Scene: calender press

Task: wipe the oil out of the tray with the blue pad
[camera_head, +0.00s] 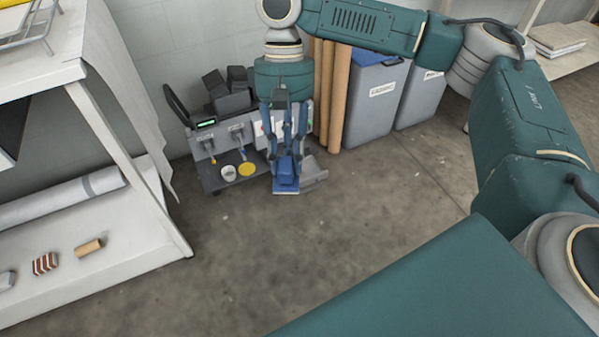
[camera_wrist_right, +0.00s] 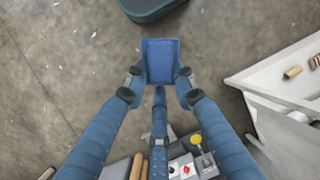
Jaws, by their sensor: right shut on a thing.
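My right gripper (camera_head: 287,160) points down in front of the machine and is shut on the blue pad (camera_head: 287,185). In the right wrist view the pad (camera_wrist_right: 160,53) sits between the fingertips (camera_wrist_right: 158,82), flat side showing. The pad is in the air, clear of the floor. What looks like a dark tray (camera_head: 213,184) is at the machine's lower front, left of my gripper. A whitish round thing (camera_head: 229,173) and a yellow round thing (camera_head: 247,169) are on it; I cannot tell whether either is oil. My left gripper is not in view.
The machine (camera_head: 206,143) stands against the wall, partly hidden by my right arm. Brown tubes (camera_head: 336,95) and grey bins (camera_head: 371,105) stand right of it. A white shelf unit (camera_head: 110,240) fills the left side. The floor (camera_head: 270,260) in front is clear.

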